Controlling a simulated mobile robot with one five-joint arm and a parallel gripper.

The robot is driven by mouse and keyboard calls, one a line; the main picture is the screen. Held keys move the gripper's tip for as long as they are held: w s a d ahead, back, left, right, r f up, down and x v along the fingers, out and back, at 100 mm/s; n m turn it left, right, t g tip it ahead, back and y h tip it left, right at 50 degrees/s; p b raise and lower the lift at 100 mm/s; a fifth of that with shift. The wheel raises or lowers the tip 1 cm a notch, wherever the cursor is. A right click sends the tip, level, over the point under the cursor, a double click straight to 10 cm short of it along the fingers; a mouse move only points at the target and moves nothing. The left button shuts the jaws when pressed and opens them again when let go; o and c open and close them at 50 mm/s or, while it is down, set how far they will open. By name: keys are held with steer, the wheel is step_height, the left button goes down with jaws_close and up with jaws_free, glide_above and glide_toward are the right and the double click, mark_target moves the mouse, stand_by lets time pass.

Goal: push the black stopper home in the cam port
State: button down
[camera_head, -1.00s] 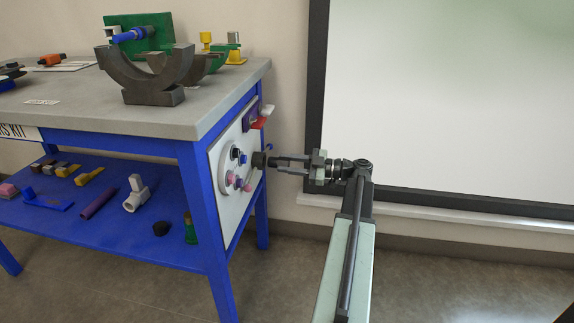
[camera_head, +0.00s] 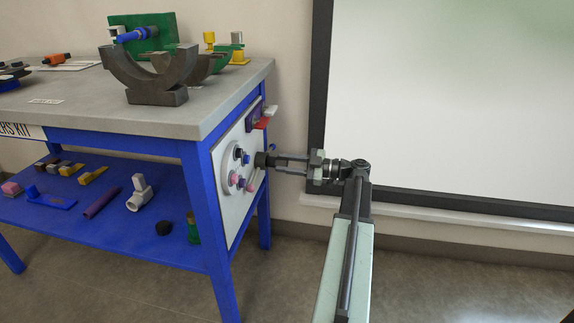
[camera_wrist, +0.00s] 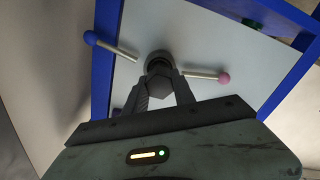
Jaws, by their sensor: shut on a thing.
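The black stopper (camera_head: 262,159) is between the fingertips of my gripper (camera_head: 280,163), at the white side panel (camera_head: 232,207) of the cart. In the wrist view the stopper (camera_wrist: 160,82) shows as a dark hexagonal end between my fingers (camera_wrist: 159,92). Just beyond it is a dark round port (camera_wrist: 158,59) on the white panel, with rods ending in a blue ball (camera_wrist: 91,38) and a pink ball (camera_wrist: 223,79) to either side. The stopper lines up roughly with the port. How deep it sits cannot be told.
Other knobs (camera_head: 236,178) sit on the panel close to the left of my gripper. A red and white part (camera_head: 265,118) sticks out above. The blue cart leg (camera_head: 205,200) borders the panel. Free floor lies to the right.

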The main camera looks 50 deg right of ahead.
steer(key=shift+x, duration=1.3)
steer(key=c, duration=0.9)
jaws_free()
steer(key=shift+c, duration=0.2)
steer(key=v, duration=0.7)
steer(key=shift+s+d, duration=0.2)
steer(key=shift+s, duration=0.2)
